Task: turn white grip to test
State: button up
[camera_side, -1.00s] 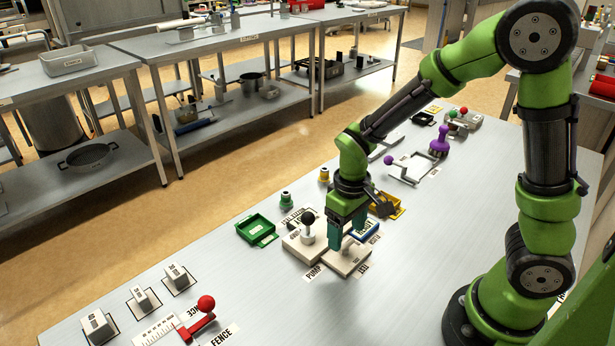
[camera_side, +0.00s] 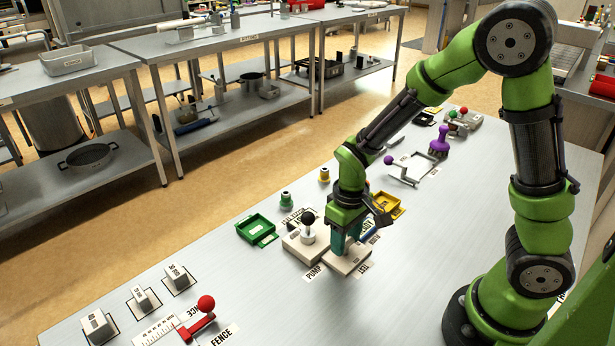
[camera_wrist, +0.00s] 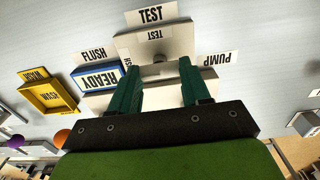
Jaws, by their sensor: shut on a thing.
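My gripper (camera_side: 348,238) points down over a pale dial plate (camera_side: 345,264) in the middle of the table. In the wrist view the two green fingers of my gripper (camera_wrist: 158,84) stand on either side of the white grip (camera_wrist: 160,74), shut on it; the fingers and pale plate make its outline hard to tell. The TEST label (camera_wrist: 151,14) lies beyond the plate, at the top of the wrist view. The FLUSH label (camera_wrist: 93,54) is at left and the PUMP label (camera_wrist: 216,58) at right. Which label the grip points to is unclear.
A black-knobbed lever (camera_side: 309,219) stands close left of my gripper. A blue-framed READY sign (camera_wrist: 98,78) and a yellow WASH tray (camera_wrist: 50,97) are nearby. A green tray (camera_side: 256,229) and a red-knobbed fence lever (camera_side: 206,303) are farther left.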

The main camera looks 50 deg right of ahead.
jog(key=shift+m, duration=0.3)
jog(key=m, duration=0.3)
jog(key=shift+m, duration=0.3)
jog(key=m, duration=0.4)
jog(key=shift+m, duration=0.3)
jog(key=m, duration=0.4)
jog(key=shift+m, duration=2.5)
jog(key=o, duration=1.1)
jog(key=shift+c, duration=0.2)
